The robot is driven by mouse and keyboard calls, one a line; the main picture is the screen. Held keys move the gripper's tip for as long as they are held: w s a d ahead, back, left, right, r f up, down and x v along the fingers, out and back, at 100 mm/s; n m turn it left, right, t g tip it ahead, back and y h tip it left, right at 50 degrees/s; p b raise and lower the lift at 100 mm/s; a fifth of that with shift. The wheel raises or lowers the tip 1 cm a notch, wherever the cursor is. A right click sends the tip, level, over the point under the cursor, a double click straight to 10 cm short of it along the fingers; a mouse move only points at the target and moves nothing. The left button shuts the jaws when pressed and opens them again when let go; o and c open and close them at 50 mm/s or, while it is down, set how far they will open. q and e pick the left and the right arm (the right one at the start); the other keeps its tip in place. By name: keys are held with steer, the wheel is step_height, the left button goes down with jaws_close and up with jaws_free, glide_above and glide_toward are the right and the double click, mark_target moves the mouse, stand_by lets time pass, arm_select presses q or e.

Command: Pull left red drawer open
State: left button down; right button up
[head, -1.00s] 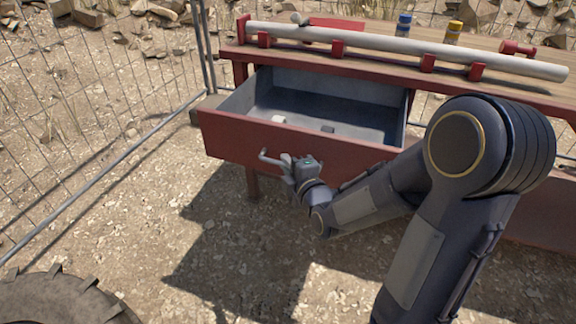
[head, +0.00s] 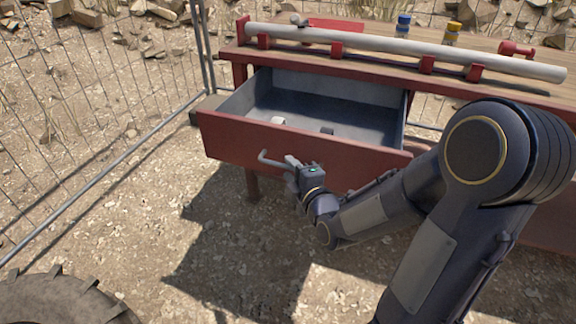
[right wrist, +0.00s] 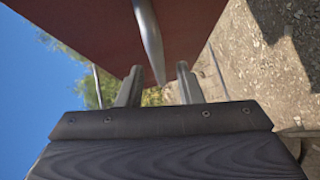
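The left red drawer (head: 235,140) stands pulled well out of the workbench, and its grey inside shows. Its grey bar handle (head: 268,158) is on the front panel. My right gripper (head: 292,163) is at the right end of this handle, just in front of the panel. In the right wrist view, the fingers of my right gripper (right wrist: 158,72) are spread apart. The handle (right wrist: 147,35) reaches between the fingertips with gaps beside it, and the red drawer front (right wrist: 85,30) lies beyond. My left gripper is not in view.
The wooden workbench (head: 375,32) carries a long pale pipe (head: 390,45) on red holders, and blue (head: 403,22) and yellow (head: 453,30) items. A small pale object (head: 278,121) and a dark one (head: 327,131) lie in the drawer. A wire fence (head: 100,110) stands left; a tyre (head: 60,300) is lower left.

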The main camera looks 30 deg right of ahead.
steer(key=s, duration=0.5)
steer(key=shift+s+a+r+p, duration=0.2)
steer(key=shift+r+p, duration=0.2)
steer(key=s+a+m+g+y, duration=0.3)
steer(key=s+a+m+g, duration=0.15)
steer(key=s+m, duration=0.45)
steer(key=s+a+m+g+y, duration=0.2)
steer(key=s+a+m+g, duration=0.1)
steer(key=s+m+g, duration=0.45)
step_height(320, 180, up, 30)
steer(key=s+t+p, duration=0.1)
steer(key=p, duration=2.9)
steer(key=shift+s+f+m, duration=0.2)
steer(key=shift+s+m, duration=0.05)
steer(key=shift+m, duration=0.1)
steer(key=shift+a, duration=0.1)
